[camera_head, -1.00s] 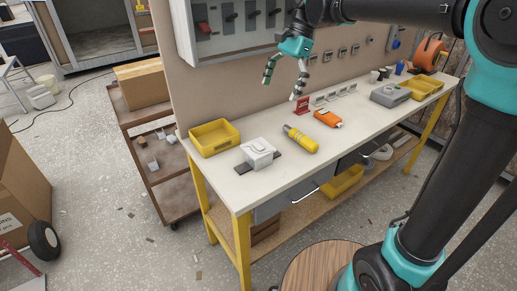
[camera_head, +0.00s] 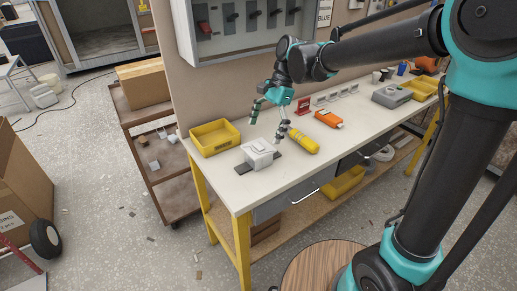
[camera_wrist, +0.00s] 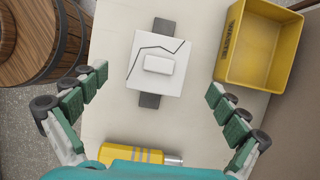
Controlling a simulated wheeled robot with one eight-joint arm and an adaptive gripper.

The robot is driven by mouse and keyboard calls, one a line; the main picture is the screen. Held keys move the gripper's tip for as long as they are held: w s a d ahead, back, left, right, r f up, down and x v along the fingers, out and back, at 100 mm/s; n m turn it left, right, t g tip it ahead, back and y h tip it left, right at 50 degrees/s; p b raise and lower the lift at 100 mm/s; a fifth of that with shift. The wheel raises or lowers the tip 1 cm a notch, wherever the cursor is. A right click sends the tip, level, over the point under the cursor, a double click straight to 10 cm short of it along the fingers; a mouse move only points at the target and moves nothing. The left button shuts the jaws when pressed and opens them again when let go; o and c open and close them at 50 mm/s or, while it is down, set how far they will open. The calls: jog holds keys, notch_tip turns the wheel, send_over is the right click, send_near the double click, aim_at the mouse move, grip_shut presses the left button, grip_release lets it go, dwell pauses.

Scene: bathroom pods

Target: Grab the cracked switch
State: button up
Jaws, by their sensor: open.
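The cracked switch (camera_head: 258,151) is a white square block with a raised rocker, sitting on a dark grey strip on the workbench (camera_head: 226,185). In the wrist view the cracked switch (camera_wrist: 147,64) shows a dark jagged crack line across its top face, upper middle of the picture. My gripper (camera_head: 267,128) is open and empty, above the bench and slightly beyond and right of the switch. In the wrist view my gripper's fingers (camera_wrist: 150,95) are spread wide, left and right of the switch, touching nothing.
A yellow bin (camera_head: 215,139) stands left of the switch. A yellow cylindrical tool (camera_head: 303,141) lies close on the right, with an orange device (camera_head: 328,118) behind it. A wall panel (camera_head: 255,25) with switches rises behind the bench. The bench front is clear.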

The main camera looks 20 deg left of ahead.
aim_at(259, 145)
jog(key=shift+x, duration=1.8)
jog(key=shift+d, duration=0.15)
jog(key=c, duration=1.3)
